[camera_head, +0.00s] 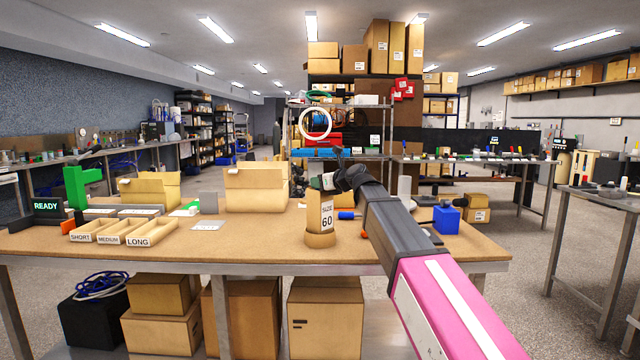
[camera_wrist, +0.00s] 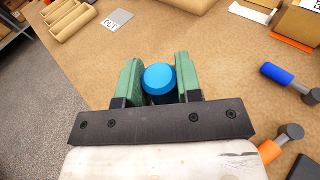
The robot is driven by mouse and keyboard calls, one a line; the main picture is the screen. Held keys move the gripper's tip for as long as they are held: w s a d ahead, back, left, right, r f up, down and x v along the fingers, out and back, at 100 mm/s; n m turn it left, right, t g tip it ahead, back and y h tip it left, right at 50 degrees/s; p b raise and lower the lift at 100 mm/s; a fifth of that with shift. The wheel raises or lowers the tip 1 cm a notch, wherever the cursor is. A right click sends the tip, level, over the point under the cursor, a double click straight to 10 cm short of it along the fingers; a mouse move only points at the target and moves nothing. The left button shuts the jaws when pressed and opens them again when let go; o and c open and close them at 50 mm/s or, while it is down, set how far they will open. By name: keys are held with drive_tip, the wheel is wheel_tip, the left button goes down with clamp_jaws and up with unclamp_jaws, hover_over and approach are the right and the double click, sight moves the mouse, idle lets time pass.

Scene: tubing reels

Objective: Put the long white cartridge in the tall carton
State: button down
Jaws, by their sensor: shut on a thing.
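My gripper (camera_wrist: 160,80) is shut on a blue-topped cylindrical piece (camera_wrist: 159,77), with a green finger on each side in the wrist view. The piece's lower part is dark or hidden there, so I cannot tell if it is the long white cartridge. In the head view my gripper (camera_head: 328,182) is level with the top of a tan stand (camera_head: 319,240) labelled SIZE 60. Whether the piece touches the stand cannot be told. The taller open carton (camera_head: 255,194) stands left of my gripper. A lower open carton (camera_head: 150,191) stands further left.
Wooden trays (camera_head: 125,232) marked SHORT, MEDIUM and LONG lie at the table's left. A CUT card (camera_wrist: 115,19) lies near them. A blue-handled tool (camera_wrist: 277,72) and an orange-handled tool (camera_wrist: 269,151) lie at right in the wrist view. A blue block (camera_head: 446,220) stands right of my arm.

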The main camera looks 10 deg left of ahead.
drive_tip(key=shift+f, duration=0.15)
drive_tip(key=c, duration=1.1)
unclamp_jaws()
drive_tip(key=v, duration=1.2)
